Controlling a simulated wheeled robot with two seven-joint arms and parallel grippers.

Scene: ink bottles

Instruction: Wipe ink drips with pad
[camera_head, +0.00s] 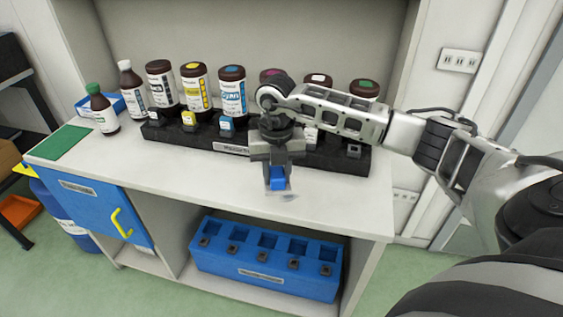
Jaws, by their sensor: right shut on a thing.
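My right gripper (277,168) is shut on a blue pad (277,179) and points down over the front middle of the white counter (345,203). The pad is at or just above the counter top; I cannot tell if it touches. A faint greyish mark (287,196) shows on the counter just below the pad. Brown ink bottles, among them a yellow-labelled one (196,90) and a blue-labelled one (232,92), stand in a black rack (215,139) behind the gripper. My right arm hides part of the bottles on the right. My left gripper is not in view.
A green mat (60,142) lies at the counter's left end. A green-capped bottle (103,112) and a white-capped bottle (132,90) stand near a blue box (115,104). A blue crate (265,262) sits on the shelf below. The counter's front strip is mostly clear.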

